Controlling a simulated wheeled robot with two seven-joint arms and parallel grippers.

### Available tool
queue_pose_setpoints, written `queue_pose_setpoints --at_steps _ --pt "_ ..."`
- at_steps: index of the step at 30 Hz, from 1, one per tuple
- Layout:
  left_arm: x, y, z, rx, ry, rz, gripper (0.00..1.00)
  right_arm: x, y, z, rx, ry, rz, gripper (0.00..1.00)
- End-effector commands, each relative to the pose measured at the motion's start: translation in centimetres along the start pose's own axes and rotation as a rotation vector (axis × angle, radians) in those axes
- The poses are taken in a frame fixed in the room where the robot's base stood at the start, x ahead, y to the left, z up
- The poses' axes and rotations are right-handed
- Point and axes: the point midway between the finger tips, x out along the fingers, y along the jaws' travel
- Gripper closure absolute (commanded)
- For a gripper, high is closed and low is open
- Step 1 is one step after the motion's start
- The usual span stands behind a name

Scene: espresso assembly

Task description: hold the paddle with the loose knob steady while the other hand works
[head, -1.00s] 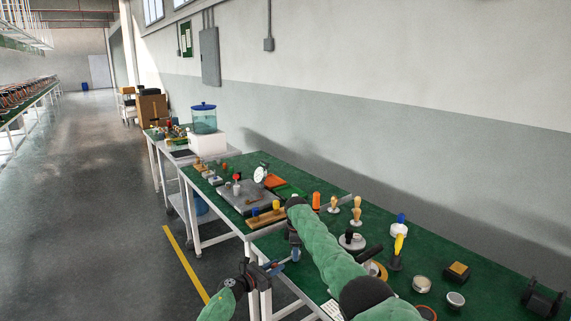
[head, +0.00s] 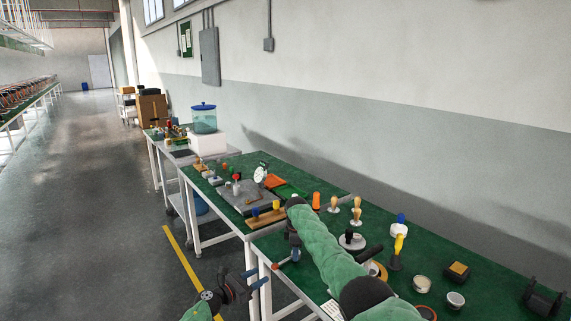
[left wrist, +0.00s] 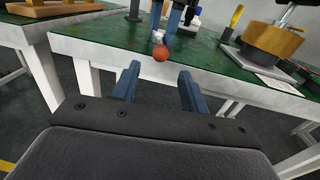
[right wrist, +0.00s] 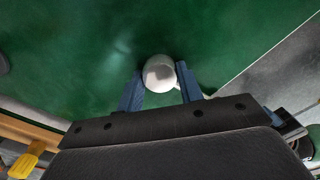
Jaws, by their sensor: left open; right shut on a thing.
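The paddle's red-orange ball knob (head: 275,266) sticks out toward the left, just beyond the table's front edge. It also shows in the left wrist view (left wrist: 160,53), with a pale metal part behind it. My right gripper (head: 295,252) is shut on the paddle at the table edge. In the right wrist view, a white round end (right wrist: 159,73) sits between its fingers; the rest of the paddle is hidden there. My left gripper (head: 257,278) is open and empty, apart from the knob, lower and to the left. In its wrist view the knob lies beyond the fingertips.
The green-topped table (head: 325,268) holds a yellow-handled tool (head: 398,250), a round metal base with a black knob (head: 352,240) and several small jars. A wooden block with knobs (head: 266,218) stands behind. The floor left of the table is clear.

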Motion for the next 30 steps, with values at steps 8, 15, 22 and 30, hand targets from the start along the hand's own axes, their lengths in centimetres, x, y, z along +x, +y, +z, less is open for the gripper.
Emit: queue_pose_setpoints --at_steps 8,15,22,30 --pt "-3.2 0.0 0.0 0.0 0.0 0.0 0.56 0.0 0.0 0.0 0.0 0.0 -0.001 1.0" --pt "-3.6 0.0 0.0 0.0 0.0 0.0 0.56 0.0 0.0 0.0 0.0 0.0 -0.001 1.0" --pt "-3.3 0.0 0.1 0.0 -0.001 -0.001 0.61 0.0 0.0 0.0 0.0 0.0 -0.001 1.0" --pt "-1.3 0.0 0.1 0.001 -0.001 0.0 0.61 0.0 0.0 0.0 0.0 0.0 -0.001 1.0"
